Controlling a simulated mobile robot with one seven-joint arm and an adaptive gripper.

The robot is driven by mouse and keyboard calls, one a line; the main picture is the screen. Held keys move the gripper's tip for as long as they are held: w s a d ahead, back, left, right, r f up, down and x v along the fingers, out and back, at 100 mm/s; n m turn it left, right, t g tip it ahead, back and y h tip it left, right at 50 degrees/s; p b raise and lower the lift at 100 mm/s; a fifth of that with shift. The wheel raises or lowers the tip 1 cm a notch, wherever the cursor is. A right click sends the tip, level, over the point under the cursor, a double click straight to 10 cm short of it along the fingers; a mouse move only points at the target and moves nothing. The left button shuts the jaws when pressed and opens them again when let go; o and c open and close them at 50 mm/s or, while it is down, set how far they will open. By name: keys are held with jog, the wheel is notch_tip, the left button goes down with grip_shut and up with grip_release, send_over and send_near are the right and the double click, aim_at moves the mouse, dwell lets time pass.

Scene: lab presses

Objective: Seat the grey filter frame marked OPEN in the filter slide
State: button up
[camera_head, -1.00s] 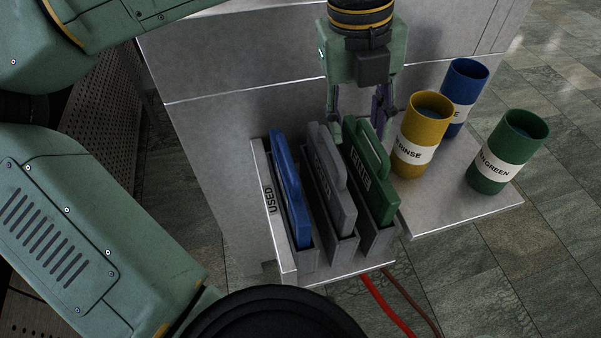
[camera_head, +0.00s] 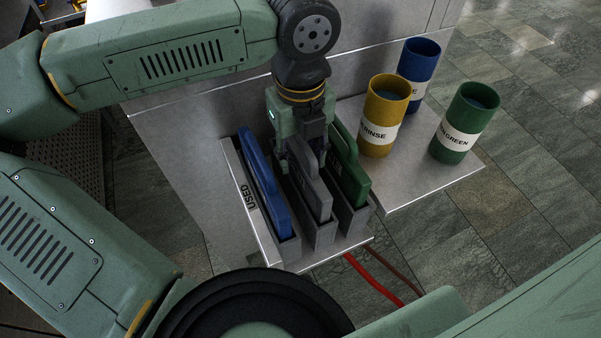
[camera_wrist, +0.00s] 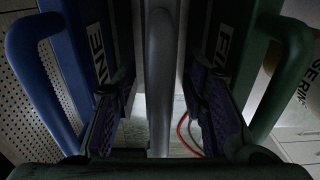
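The grey filter frame (camera_head: 314,192) stands upright in the middle slot of a grey rack (camera_head: 288,240). Its label is mostly hidden in the head view. My gripper (camera_head: 303,160) points down over this frame's upper end. In the wrist view the grey frame's bar (camera_wrist: 160,60) runs between my two purple-padded fingers (camera_wrist: 160,95), with a gap on each side, so the gripper is open around it. I cannot make out the filter slide in these views.
A blue frame (camera_head: 262,185) stands left of the grey one, a green frame (camera_head: 350,175) right of it, both close to my fingers. Yellow (camera_head: 383,120), blue (camera_head: 417,75) and green (camera_head: 463,125) cups stand on the ledge to the right. Red tubing (camera_head: 375,282) hangs in front.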

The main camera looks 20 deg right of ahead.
jog(key=shift+f, duration=0.45)
grip_shut()
dwell(0.6)
